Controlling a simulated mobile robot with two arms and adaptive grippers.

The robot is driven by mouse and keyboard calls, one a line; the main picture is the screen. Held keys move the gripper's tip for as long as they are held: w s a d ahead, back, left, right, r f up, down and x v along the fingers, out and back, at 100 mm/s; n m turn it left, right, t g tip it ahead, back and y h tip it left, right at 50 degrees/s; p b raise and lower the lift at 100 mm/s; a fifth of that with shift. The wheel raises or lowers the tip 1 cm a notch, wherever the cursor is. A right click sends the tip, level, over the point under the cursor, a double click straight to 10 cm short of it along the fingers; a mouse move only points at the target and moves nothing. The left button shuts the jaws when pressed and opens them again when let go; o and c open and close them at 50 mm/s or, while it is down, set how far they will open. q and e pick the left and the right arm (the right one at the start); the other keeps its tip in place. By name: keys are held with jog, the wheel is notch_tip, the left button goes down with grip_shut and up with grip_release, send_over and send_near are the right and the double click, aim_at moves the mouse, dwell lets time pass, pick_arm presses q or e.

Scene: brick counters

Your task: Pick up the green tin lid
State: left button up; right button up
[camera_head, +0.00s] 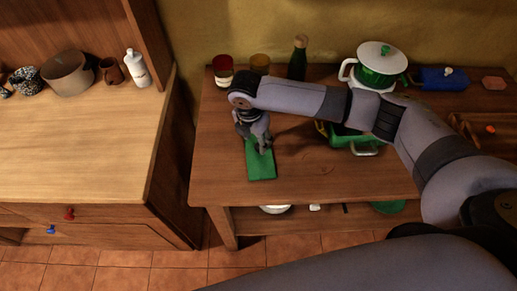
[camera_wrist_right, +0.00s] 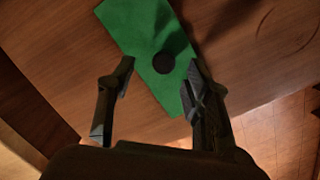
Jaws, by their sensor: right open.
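The green tin lid (camera_head: 261,167) is a flat green rectangle lying on the wooden table near its left end. In the right wrist view the lid (camera_wrist_right: 133,27) shows a round dark knob (camera_wrist_right: 164,62) on its top. My right gripper (camera_head: 259,146) points down over the lid and hides part of it in the head view. In the right wrist view its two fingers (camera_wrist_right: 158,72) are apart, with the knob between and slightly beyond their tips. Nothing is held; I cannot tell the exact height above the lid. My left gripper is not in view.
A red-topped jar (camera_head: 222,68), an amber jar (camera_head: 260,62), a dark bottle (camera_head: 298,58) and a white-lidded green pot (camera_head: 379,65) line the back. A wooden counter (camera_head: 75,150) stands left.

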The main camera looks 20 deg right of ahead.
aim_at(258, 145)
jog(key=shift+d+f+p, duration=0.15)
jog(key=shift+f+p, duration=0.05)
jog(key=shift+f, duration=0.75)
jog(key=shift+d+f+p, duration=0.15)
jog(key=shift+f+p, duration=0.05)
jog(key=shift+f, duration=0.75)
jog(key=shift+c, duration=0.5)
grip_shut()
